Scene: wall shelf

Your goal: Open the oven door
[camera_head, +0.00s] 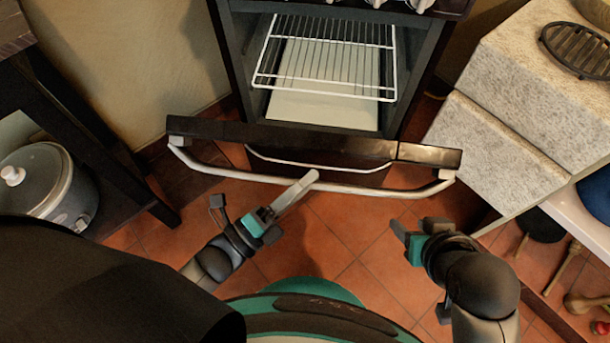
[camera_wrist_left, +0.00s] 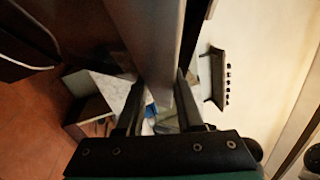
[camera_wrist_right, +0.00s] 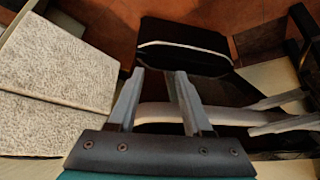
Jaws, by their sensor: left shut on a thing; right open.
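The oven (camera_head: 232,60) stands at the back of the head view, with its cavity in plain sight. The oven door (camera_head: 290,140) is open, swung down in front of the cavity and seen nearly edge-on. Its pale bar handle (camera_head: 370,190) runs along the front edge. My left gripper (camera_head: 312,180) is shut on the handle near its middle; in the left wrist view the bar (camera_wrist_left: 155,40) passes between the fingers. My right gripper (camera_head: 404,238) is open and empty, nearer than the handle's right end. The handle also shows beyond its fingers in the right wrist view (camera_wrist_right: 235,116).
A wire rack (camera_head: 330,60) is inside the oven. A dark shelf unit with a lidded pot (camera_head: 42,185) stands at left. Pale stone-topped counters (camera_head: 500,150) stand at right, with utensils on the floor side. Tiled floor (camera_head: 335,235) is clear between my grippers.

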